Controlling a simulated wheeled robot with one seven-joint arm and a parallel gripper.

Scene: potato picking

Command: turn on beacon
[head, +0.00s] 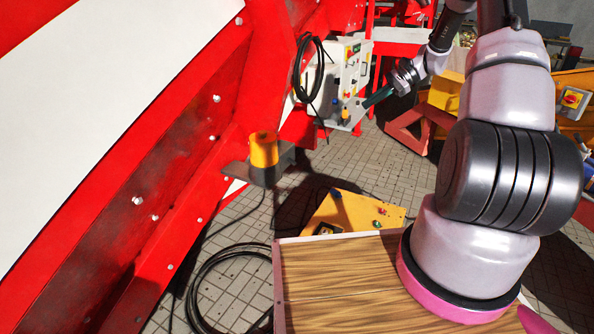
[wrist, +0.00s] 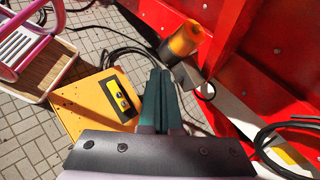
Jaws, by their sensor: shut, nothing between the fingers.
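The beacon (head: 264,149) is an orange cylinder with a dark base, standing on a grey bracket fixed to the red machine. It also shows in the wrist view (wrist: 183,40), beyond my fingertips and a little right. I cannot tell if it is lit. My gripper (head: 368,103) has teal fingers, shut and empty, to the right of the beacon and apart from it in the head view. In the wrist view the shut fingers (wrist: 160,80) point up the picture. A yellow box (head: 360,211) on the floor carries a dark panel with yellow buttons (wrist: 119,96).
A white control cabinet (head: 354,66) with coloured buttons and a hanging black cable stands behind my gripper. The red machine wall (head: 120,175) fills the left. A yellow cabinet with a red switch (head: 572,99) is at right. Cables (head: 215,280) lie on the paving.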

